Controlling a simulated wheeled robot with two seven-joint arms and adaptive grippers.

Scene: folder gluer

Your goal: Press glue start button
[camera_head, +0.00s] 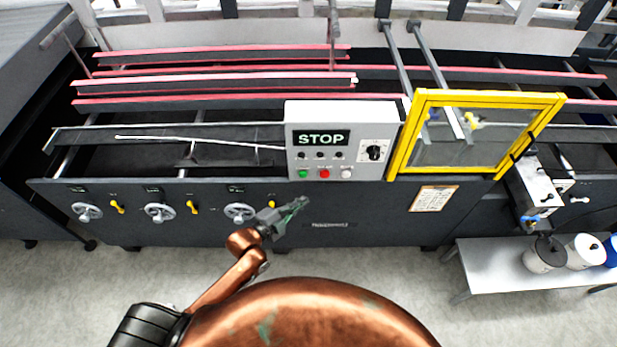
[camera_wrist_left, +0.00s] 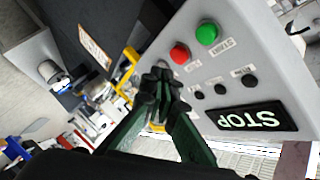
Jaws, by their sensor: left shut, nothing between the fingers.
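The control box (camera_head: 342,114) is a light grey panel on the front of the machine, with a lit STOP display (camera_head: 321,138). Along its lower edge sit a green button (camera_head: 303,173), a red button (camera_head: 324,173) and a white button (camera_head: 346,173). My left gripper (camera_head: 299,204) is shut and empty, just below the green button in the head view. In the left wrist view my gripper (camera_wrist_left: 162,82) is beside the red button (camera_wrist_left: 180,53), with the green button (camera_wrist_left: 207,33) farther up and right. My right gripper is not in view.
A rotary knob (camera_head: 374,151) sits on the box's right side. A yellow-framed guard (camera_head: 474,131) stands right of the box. Handwheels (camera_head: 159,212) and yellow levers line the machine front. A side table (camera_head: 490,267) with pots is at right. Floor in front is clear.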

